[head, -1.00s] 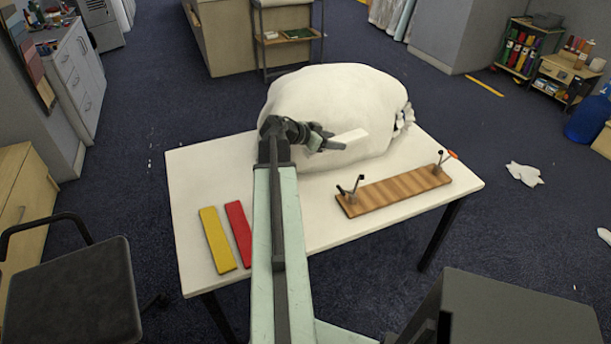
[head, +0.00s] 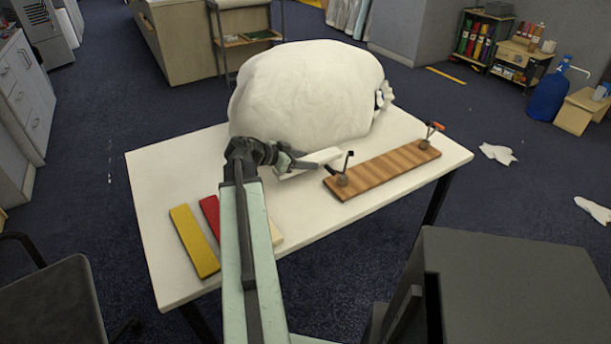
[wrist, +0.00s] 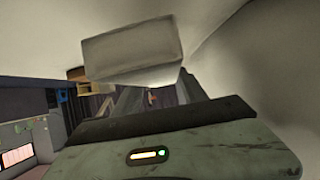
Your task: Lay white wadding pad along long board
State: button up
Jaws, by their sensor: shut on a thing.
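The white wadding pad (head: 318,157) is a pale flat strip in my gripper (head: 291,164). In the wrist view the pad (wrist: 130,50) shows as a pale block beyond the fingers. The long board (head: 388,169) is brown striped wood and lies on the right part of the table. The pad is just left of and behind the board's near left end, seemingly above the table; I cannot tell the exact height.
A big white sack (head: 305,95) stands behind my gripper, very close. Clamp-like posts (head: 343,178) stand at both ends of the board.

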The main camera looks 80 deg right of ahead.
aim_at(276, 172)
notch_tip(276, 172, down, 4)
jog(key=b, duration=0.3)
jog(key=shift+b, duration=0.4)
jog(key=shift+r, duration=0.3)
jog(key=shift+f, duration=0.15)
jog(key=o, duration=1.3)
jog(key=shift+r+p, duration=0.25)
jog(key=shift+p, duration=0.05)
jog(key=p+v, duration=0.5)
jog(key=v, duration=0.6)
jog(key=shift+w+a, duration=0.1)
jog(key=shift+a, duration=0.05)
jog(key=shift+w+a, duration=0.15)
jog(key=shift+w, duration=0.05)
